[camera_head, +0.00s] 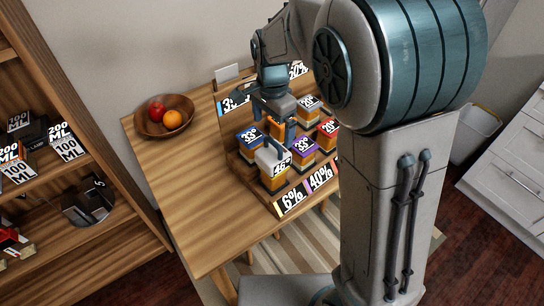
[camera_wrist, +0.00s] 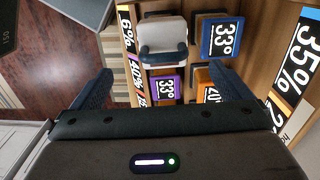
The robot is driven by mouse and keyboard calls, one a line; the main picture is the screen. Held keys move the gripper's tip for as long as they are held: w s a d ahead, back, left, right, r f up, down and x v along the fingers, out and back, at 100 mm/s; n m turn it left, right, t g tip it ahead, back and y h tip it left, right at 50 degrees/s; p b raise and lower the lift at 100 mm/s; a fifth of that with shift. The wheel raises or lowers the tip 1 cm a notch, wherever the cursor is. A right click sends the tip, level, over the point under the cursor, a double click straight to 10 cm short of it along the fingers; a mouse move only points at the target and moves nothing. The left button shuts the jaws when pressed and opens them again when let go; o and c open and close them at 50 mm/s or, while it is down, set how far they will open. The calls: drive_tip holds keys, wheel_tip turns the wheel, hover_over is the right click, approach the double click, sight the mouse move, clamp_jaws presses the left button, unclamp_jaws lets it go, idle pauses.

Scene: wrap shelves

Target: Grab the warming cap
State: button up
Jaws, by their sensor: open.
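My gripper (camera_head: 274,122) is above the rack, behind the cap in the head view. In the wrist view my gripper's two fingers (camera_wrist: 160,82) are spread wide, empty and apart from the cap.
Percent labels (camera_head: 291,199) line the rack's front edge. A fruit bowl (camera_head: 147,128) stands at the back left. The table's left front (camera_head: 195,215) is clear. A shelf stands at left.

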sight(273, 152)
wheel_tip(273, 152, down, 7)
drive_tip(key=shift+r, duration=0.15)
drive_tip(key=shift+w+f+p, duration=0.15)
drive_tip(key=shift+f+p, duration=0.2)
drive_tip(key=shift+f, duration=1)
drive_tip(key=shift+w+f+p, duration=0.15)
drive_tip(key=shift+f+p, duration=0.2)
drive_tip(key=shift+f, duration=1)
drive_tip(key=c, duration=1.3)
drive_tip(key=shift+r, duration=0.1)
drive_tip(key=shift+c, duration=0.7)
drive_tip(key=shift+r, duration=0.1)
